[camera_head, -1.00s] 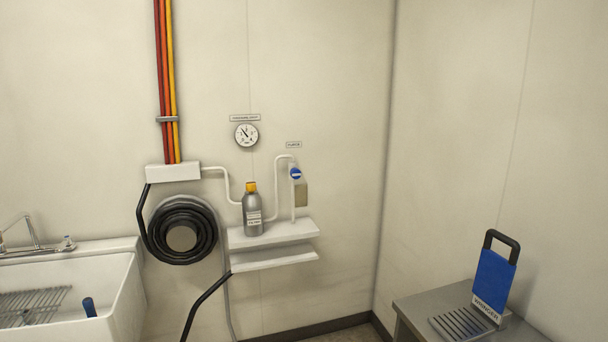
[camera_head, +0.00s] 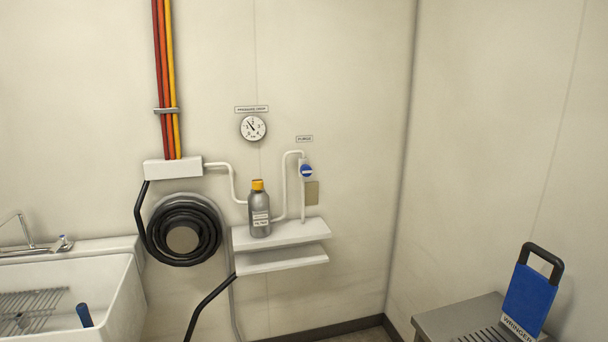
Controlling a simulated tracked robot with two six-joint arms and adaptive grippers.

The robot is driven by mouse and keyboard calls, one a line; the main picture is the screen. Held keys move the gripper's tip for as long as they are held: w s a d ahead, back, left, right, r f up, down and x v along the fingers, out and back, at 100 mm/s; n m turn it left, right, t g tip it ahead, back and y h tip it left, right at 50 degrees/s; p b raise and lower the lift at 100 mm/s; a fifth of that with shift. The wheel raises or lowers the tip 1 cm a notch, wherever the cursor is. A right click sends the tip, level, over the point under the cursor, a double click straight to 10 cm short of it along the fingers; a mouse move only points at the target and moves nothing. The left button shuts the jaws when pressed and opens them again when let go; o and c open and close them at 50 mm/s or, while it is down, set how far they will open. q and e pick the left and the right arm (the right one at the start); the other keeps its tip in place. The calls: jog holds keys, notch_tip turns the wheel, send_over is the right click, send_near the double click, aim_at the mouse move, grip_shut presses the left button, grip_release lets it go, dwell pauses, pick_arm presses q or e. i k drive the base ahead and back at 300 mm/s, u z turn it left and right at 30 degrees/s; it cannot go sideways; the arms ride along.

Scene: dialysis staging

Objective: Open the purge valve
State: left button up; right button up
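The purge valve (camera_head: 307,170) is a small round blue handle with a white bar across it, on a thin white pipe on the back wall. The bar looks roughly level. A small label reading PURGE (camera_head: 304,139) is above it. A round pressure gauge (camera_head: 253,128) with a white face hangs to the upper left, under its own label. A grey bottle with an orange cap (camera_head: 259,209) stands on the shelf left of the valve and partly hides the piping. Neither of my grippers is in view.
A white two-level wall shelf (camera_head: 280,236) juts out below the valve. A coiled black hose (camera_head: 183,230) hangs to its left. A white sink (camera_head: 113,300) is at lower left. A blue wringer (camera_head: 529,298) stands on a grey table (camera_head: 440,318) at lower right.

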aim_at(305, 170)
jog(key=u, duration=0.25)
jog(key=i, duration=1.75)
jog(key=z, duration=0.7)
jog(key=k, duration=0.7)
jog(key=z, duration=0.3)
jog(key=i, duration=0.75)
jog(key=u, duration=0.1)
